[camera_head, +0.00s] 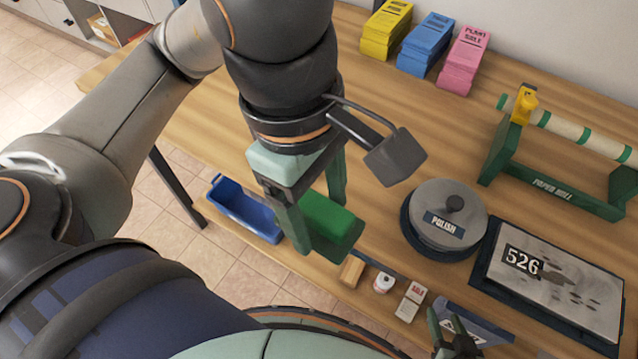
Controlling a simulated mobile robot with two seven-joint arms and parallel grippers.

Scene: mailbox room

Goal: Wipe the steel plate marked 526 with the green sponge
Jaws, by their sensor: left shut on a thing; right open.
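The steel plate marked 526 (585,287) lies in a dark frame at the right of the table, with dark smudges on its face. The green sponge (333,232) is a block held above the table, left of the plate. My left gripper (322,232) is shut on the sponge; its fingers sit at either side of the block. My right gripper (452,338) is open at the bottom edge, near a small blue-grey item; only its fingertips show.
A round polish tin (447,213) stands between the sponge and the plate. A paper roll holder (560,180) is behind the plate. A blue tray (243,212) is at the left, and small items, including a wooden block (351,271), line the front edge. Yellow, blue and pink stacks (465,60) stand at the back.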

